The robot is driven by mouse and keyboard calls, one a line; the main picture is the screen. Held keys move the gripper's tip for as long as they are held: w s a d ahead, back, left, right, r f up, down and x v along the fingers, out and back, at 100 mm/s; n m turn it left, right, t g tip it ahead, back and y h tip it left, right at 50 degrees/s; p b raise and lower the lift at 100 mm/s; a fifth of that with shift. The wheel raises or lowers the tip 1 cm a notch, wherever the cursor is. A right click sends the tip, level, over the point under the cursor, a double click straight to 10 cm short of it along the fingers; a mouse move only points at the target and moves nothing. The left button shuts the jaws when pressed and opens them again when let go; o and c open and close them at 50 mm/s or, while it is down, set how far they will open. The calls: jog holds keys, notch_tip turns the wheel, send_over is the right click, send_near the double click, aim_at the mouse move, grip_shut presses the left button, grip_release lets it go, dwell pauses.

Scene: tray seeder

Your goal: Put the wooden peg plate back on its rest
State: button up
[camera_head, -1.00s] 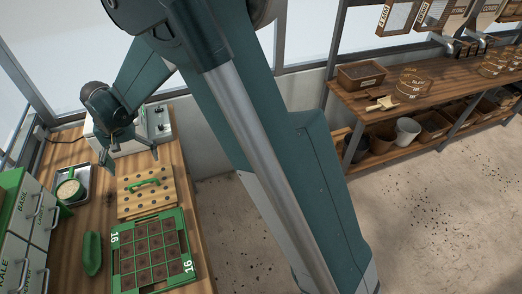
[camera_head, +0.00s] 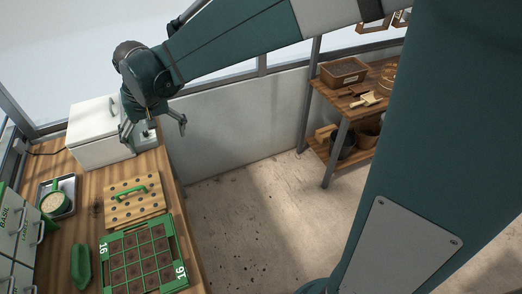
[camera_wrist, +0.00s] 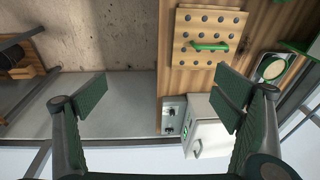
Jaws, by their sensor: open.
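The wooden peg plate (camera_head: 121,206) lies flat on the bench, just beyond the green seed tray. It is light wood with rows of dark pegs or holes and a green handle (camera_head: 126,193) on top. It also shows in the wrist view (camera_wrist: 206,48), with its green handle (camera_wrist: 209,46) across it. My gripper (camera_head: 157,130) is open and empty, in the air by the bench's right edge near the white box, beyond the plate and apart from it. In the wrist view the gripper (camera_wrist: 160,95) has widely spread fingers with nothing between them. I cannot make out a separate rest.
The green tray (camera_head: 180,284) of soil cells stands nearest. A white box (camera_head: 95,152) stands at the bench's back. A metal tray (camera_head: 69,184) with a round tub and a green pouch (camera_head: 81,266) are on the left. A shelf (camera_head: 343,106) stands at right; the floor between is clear.

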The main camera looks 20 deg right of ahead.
jog(key=s+d+r+t, duration=0.1)
jog(key=s+d+r, duration=0.2)
jog(key=s+d, duration=0.3)
jog(key=s+d+r+t, duration=0.1)
jog(key=s+d+r, duration=0.25)
jog(key=d, duration=0.55)
jog(key=s+d+f+t, duration=0.2)
jog(key=s+d+t, duration=0.1)
jog(key=s+d, duration=0.8)
jog(key=shift+s+h, duration=0.4)
jog(key=shift+s, duration=1.4)
jog(key=shift+d, duration=0.1)
